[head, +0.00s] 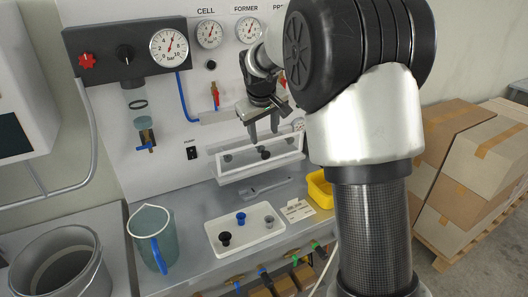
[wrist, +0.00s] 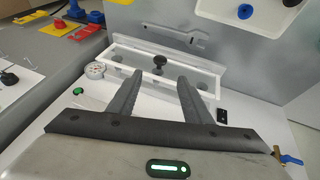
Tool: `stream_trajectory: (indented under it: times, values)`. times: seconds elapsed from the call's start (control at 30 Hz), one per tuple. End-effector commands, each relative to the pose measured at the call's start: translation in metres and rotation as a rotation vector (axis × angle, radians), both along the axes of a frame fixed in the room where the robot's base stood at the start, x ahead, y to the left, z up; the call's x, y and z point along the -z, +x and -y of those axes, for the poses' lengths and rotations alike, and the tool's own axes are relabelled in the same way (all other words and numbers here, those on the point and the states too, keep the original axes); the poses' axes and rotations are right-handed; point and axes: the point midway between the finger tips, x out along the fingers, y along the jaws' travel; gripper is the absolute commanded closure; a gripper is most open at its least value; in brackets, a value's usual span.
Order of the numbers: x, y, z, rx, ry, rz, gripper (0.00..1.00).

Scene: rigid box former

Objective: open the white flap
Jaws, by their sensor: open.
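The white flap (head: 262,169) is a white-framed clear panel on the front of the white wall panel, above the grey bench. A black knob (head: 265,154) sits near its middle. It appears closed. In the wrist view, the flap (wrist: 192,67) and its knob (wrist: 159,62) lie just beyond my fingertips. Round dark things show behind the clear pane. My gripper (head: 264,136) is open and empty, pointing down at the flap from above in the head view. In the wrist view, my gripper (wrist: 158,76) has the knob between and ahead of its fingertips, apparently apart from it.
A white tray (head: 212,238) with several knobs, a grey wrench (head: 265,188) and a yellow bin (head: 320,190) lie on the bench below. A jug (head: 151,238) stands at left. Gauges and red-handled valves are on the wall panel. Cardboard boxes (head: 470,160) stand at right.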

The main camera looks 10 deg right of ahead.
Motion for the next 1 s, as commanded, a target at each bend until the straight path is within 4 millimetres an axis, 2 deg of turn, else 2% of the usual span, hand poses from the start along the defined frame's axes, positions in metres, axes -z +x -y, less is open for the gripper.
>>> stream_trajectory:
  times: [0.03, 0.3, 0.5, 0.7, 1.0]
  values:
    - [0.012, 0.004, 0.002, 0.001, -0.001, -0.005, 0.55]
    - [0.065, 0.03, 0.009, 0.001, 0.0, -0.004, 0.55]
    - [0.094, 0.045, 0.013, 0.001, 0.0, -0.002, 0.55]
    - [0.108, 0.052, 0.015, 0.001, 0.0, -0.001, 0.55]
    - [0.11, 0.053, 0.015, 0.001, 0.0, 0.0, 0.55]
